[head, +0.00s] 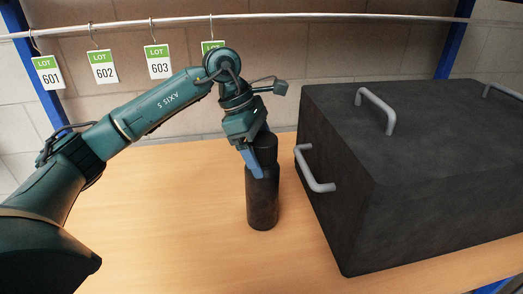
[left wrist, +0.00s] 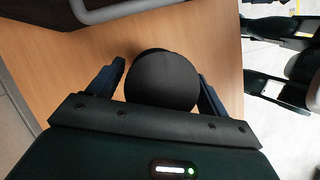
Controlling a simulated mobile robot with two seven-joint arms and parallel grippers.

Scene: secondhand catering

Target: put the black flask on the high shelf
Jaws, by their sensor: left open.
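The black flask (head: 263,200) stands upright on a wooden shelf, left of a large black case. My left gripper (head: 257,163) is at the upper part of the flask, reaching down from above with a blue finger in front of it. In the left wrist view the round top of the flask (left wrist: 162,80) lies between the two fingers of my left gripper (left wrist: 162,85). The fingers are open, with a visible gap on the left side; on the right the finger is close to the flask.
The large black case (head: 420,140) with grey handles (head: 316,172) stands close to the right of the flask. A metal rail (head: 270,16) with hanging lot tags (head: 159,62) runs across the back between blue posts. The wooden shelf (head: 170,240) is clear on the left.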

